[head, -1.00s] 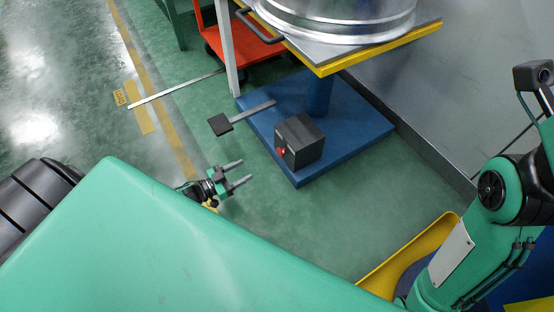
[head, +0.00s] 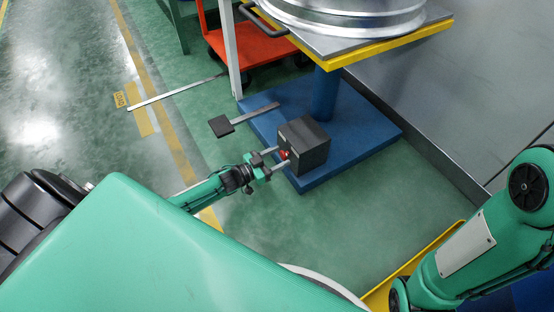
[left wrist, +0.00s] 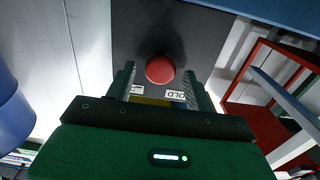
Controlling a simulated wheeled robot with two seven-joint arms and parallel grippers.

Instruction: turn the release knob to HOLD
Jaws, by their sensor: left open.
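The release knob is red and sits on the front face of a black box (head: 308,146) on the blue base of the lift table. In the left wrist view the red knob (left wrist: 160,70) lies ahead, between and just beyond my fingertips. A white label reading "OLD", its first letter hidden, shows beside the right finger; another label is partly covered by the left finger. My left gripper (head: 281,160) is open, its two fingers on either side of the knob, close to the box face. Whether they touch the knob I cannot tell. My right gripper is not in view.
The blue base (head: 365,150) carries the table's column and a black foot pedal (head: 221,126) on a metal arm. A silver wheel rim (head: 350,15) lies on the yellow-edged table top above. A red cart (head: 255,45) stands behind. Green floor is clear in front.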

